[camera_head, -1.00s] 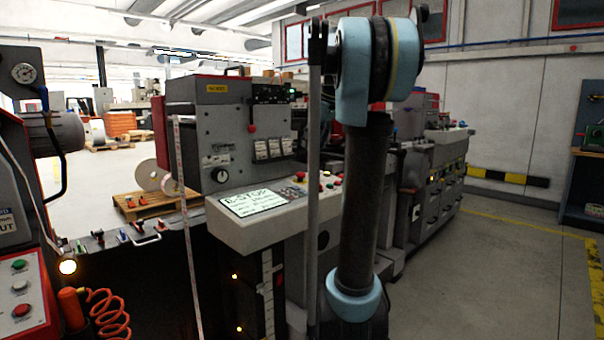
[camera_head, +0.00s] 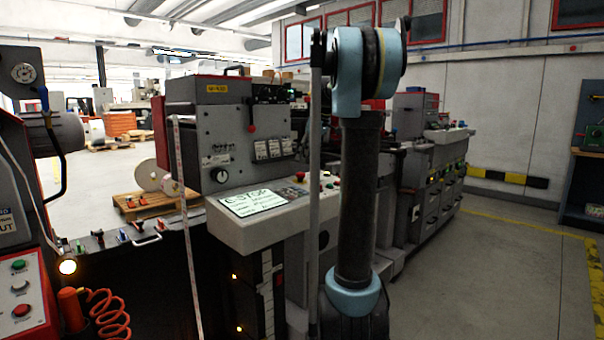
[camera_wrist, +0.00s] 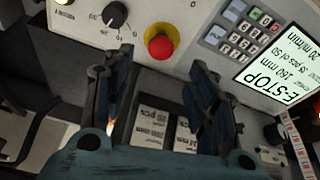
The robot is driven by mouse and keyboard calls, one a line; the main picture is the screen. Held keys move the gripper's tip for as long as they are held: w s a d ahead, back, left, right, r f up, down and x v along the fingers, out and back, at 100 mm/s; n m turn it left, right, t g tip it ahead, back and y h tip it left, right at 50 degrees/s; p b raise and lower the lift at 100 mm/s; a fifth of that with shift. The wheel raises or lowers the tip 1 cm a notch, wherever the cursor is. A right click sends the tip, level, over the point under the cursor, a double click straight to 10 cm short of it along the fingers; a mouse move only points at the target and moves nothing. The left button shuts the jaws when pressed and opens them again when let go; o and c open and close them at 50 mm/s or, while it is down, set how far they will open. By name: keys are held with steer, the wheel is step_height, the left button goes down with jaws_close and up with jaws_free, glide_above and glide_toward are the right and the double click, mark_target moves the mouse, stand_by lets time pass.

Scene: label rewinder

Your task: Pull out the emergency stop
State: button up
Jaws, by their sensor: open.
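The emergency stop (camera_wrist: 160,44) is a red mushroom button in a yellow ring on a light grey panel, at the upper middle of the wrist view. My gripper (camera_wrist: 158,80) is open and empty. Its two dark fingers point toward the panel, one on each side below the button in that picture. The button shows clear of both fingers, with no visible contact. I cannot tell the depth between them. In the head view my gripper is out of sight, and I cannot single out the emergency stop there for sure.
The console's screen (camera_head: 252,203) reads E-STOP, also in the wrist view (camera_wrist: 275,70). A keypad (camera_wrist: 238,35) and black rotary knob (camera_wrist: 115,14) flank the button. A thin grey post stands by my arm in the head view. Open floor (camera_head: 500,270) lies right.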

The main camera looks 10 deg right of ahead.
mark_target(301, 173)
steer(key=x, duration=0.7)
steer(key=shift+w+a+f, duration=0.1)
steer(key=shift+w+f, duration=0.05)
steer(key=shift+f, duration=0.2)
steer(key=shift+c, duration=0.6)
